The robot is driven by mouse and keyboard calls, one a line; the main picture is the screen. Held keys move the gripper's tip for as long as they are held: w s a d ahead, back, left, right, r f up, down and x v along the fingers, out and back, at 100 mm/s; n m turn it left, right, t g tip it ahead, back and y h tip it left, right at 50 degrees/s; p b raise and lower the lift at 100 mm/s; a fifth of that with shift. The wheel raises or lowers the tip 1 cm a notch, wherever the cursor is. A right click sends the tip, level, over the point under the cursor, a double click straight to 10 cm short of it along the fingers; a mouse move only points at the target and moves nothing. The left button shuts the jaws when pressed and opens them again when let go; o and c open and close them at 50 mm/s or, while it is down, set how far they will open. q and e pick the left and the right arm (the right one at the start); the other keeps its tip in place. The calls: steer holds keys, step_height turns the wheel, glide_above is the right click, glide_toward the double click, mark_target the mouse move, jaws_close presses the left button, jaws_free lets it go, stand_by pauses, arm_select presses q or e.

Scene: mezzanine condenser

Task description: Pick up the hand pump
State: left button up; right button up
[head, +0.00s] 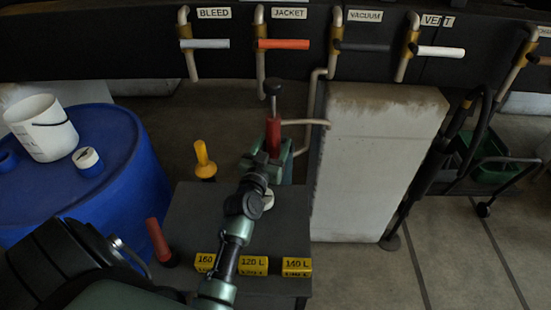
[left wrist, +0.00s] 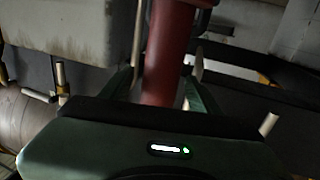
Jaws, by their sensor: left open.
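The hand pump appears to be the upright red cylinder (head: 273,137) with a grey rod and dark knob on top, behind the small dark table in the head view. A pale hose runs beside it toward the concrete block. My left gripper (head: 272,165) is open at the pump's lower part, which it partly hides. In the left wrist view the red cylinder (left wrist: 167,50) stands between the two green fingers of the left gripper (left wrist: 160,88), with no clear contact visible. The pump's base is hidden. My right gripper is not in view.
A blue drum (head: 120,150) with a white bucket (head: 42,128) stands left. A concrete block (head: 370,160) stands right; valve pipes run above.

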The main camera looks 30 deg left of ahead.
arm_select(q)
steer(key=x, duration=0.3)
steer(key=shift+w, duration=0.3)
steer(key=shift+c, duration=0.2)
jaws_close()
steer(key=shift+r, duration=0.15)
